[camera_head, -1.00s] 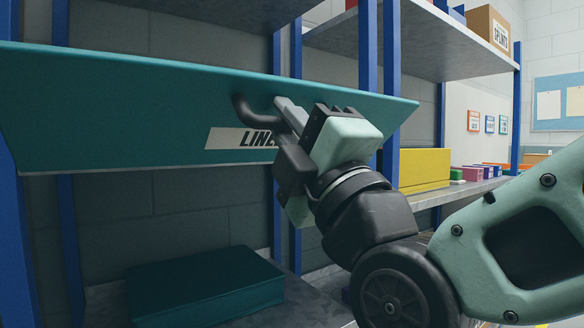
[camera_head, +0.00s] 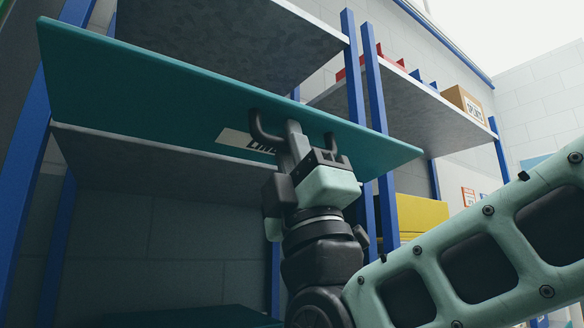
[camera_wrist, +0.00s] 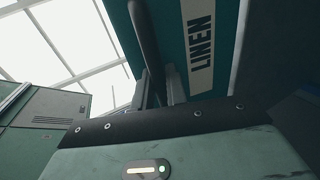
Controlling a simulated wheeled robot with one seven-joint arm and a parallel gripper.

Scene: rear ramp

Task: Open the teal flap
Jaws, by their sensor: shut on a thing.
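The teal flap (camera_head: 160,90) is a long panel across the blue-posted shelf. It is tilted up, its near edge raised and standing out from the shelf. It carries a white LINEN label (camera_head: 232,137) and a dark bar handle (camera_head: 262,128). My gripper (camera_head: 293,135) is at the handle from below, its fingers shut on the bar. In the wrist view the handle (camera_wrist: 143,40) runs down between the fingers (camera_wrist: 157,90), beside the label (camera_wrist: 197,45). Part of the handle and label is hidden by my gripper in the head view.
Grey shelf boards (camera_head: 240,35) lie above and behind the flap. Blue posts (camera_head: 362,100) stand close to the right of my gripper. A yellow box (camera_head: 422,215) sits on the right shelf. A dark teal box (camera_head: 190,317) lies low in the open bay.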

